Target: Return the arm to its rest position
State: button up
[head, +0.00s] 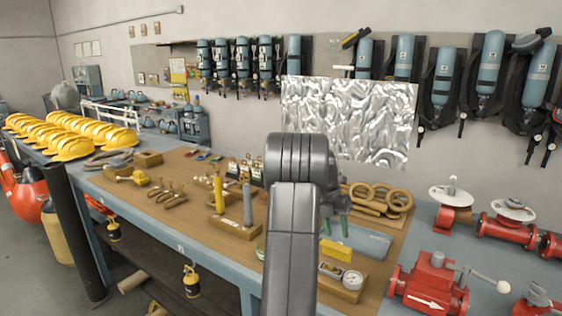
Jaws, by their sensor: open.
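My arm (291,240) rises from the bottom middle of the head view, with its dark grey elbow raised in front of the bench. My gripper (335,226) shows partly behind the arm's right side, pointing down over the wooden board (390,232). Its fingers are small in view and look apart, with nothing seen between them. A blue-grey tray (372,243) and a yellow block (335,251) lie near and below it. The arm hides part of the bench and of the gripper.
The bench holds yellow helmets (72,148) at left, upright yellow and grey cylinders (218,195) on a wood block, wooden rings (398,198), and red valves (430,284) at right. Blue breathing cylinders (488,62) hang on the wall. A crinkled silver sheet (350,118) stands behind my arm.

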aim_at(338, 242)
jog(key=p+x, duration=0.1)
jog(key=x, duration=0.7)
jog(key=shift+r, duration=0.1)
